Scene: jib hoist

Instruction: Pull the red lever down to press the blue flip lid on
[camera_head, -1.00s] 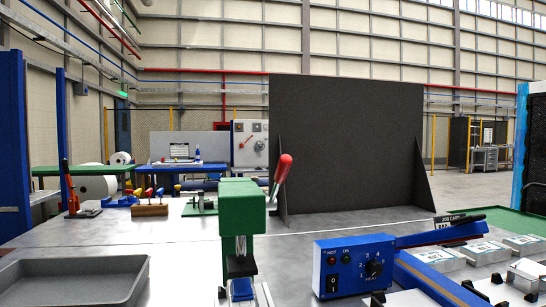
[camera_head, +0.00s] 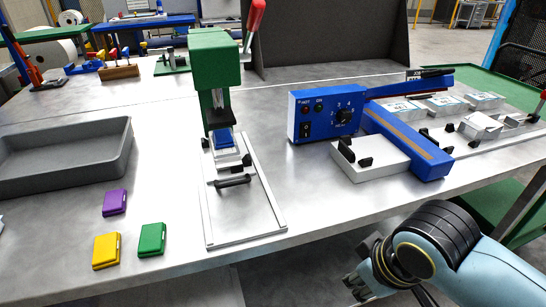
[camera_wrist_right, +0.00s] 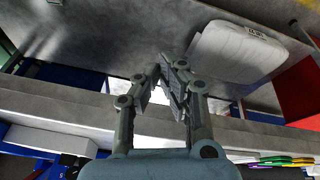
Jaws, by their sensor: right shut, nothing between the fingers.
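The red lever (camera_head: 256,14) stands up, slightly tilted, at the right side of the green press (camera_head: 214,62). Its top is cut off by the picture's upper edge. The blue flip lid (camera_head: 225,139) sits under the press ram in the light holder, at the back of the metal slide plate (camera_head: 247,211). My right gripper (camera_head: 354,284) is low at the front, off the table's front edge, well away from the lever and press. It is shut and empty; its fingers also show in the right wrist view (camera_wrist_right: 163,72). My left gripper is out of view.
A blue control box (camera_head: 326,117) and a blue-framed sealer (camera_head: 420,150) stand right of the press. A grey tray (camera_head: 65,165) lies to the left. Purple (camera_head: 114,202), yellow (camera_head: 106,250) and green (camera_head: 152,239) cases lie in front. A dark panel (camera_head: 330,35) stands behind.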

